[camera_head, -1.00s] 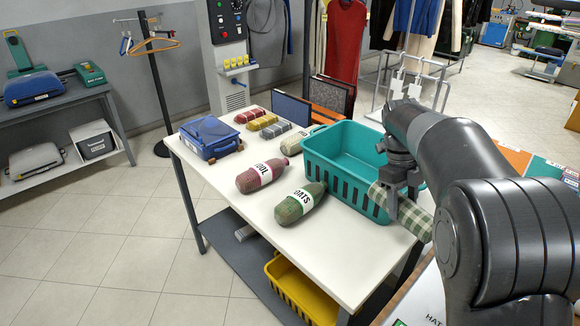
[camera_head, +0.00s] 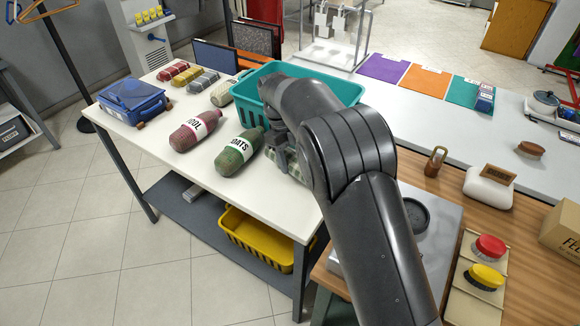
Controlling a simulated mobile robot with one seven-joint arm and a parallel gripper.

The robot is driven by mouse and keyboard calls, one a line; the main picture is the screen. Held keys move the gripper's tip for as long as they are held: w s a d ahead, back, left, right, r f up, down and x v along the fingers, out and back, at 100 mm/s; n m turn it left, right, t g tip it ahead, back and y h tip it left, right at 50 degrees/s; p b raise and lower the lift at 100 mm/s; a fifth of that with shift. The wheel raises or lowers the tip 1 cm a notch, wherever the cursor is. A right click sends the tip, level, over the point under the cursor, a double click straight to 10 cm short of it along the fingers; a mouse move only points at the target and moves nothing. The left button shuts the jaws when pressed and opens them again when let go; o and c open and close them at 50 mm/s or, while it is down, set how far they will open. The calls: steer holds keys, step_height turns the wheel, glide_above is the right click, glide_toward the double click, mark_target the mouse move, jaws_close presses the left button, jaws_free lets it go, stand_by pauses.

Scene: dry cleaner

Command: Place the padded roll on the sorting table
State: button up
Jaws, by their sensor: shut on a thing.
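My gripper (camera_head: 279,146) is shut on the padded roll (camera_head: 293,164), a green-and-white checked cylinder. My arm hides much of the roll and the fingertips. The roll is over the right part of the white-topped table (camera_head: 190,186), which I take as the sorting table, in front of the teal basket. I cannot tell whether it touches the tabletop. A green padded bottle-shaped roll (camera_head: 236,152) and a red one (camera_head: 195,131) with white labels lie just left of my gripper.
The teal basket (camera_head: 257,97) stands behind my gripper. A blue case (camera_head: 131,102), small coloured bundles (camera_head: 187,76) and a beige roll (camera_head: 221,93) lie farther left. A yellow crate (camera_head: 252,240) sits on the lower shelf. The table's front left is clear.

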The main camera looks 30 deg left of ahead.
mark_target(291, 168)
steer(key=shift+a+f, duration=0.15)
steer(key=shift+f, duration=1.9)
steer(key=shift+f, duration=0.15)
steer(key=o, duration=1.1)
steer(key=v, duration=1.2)
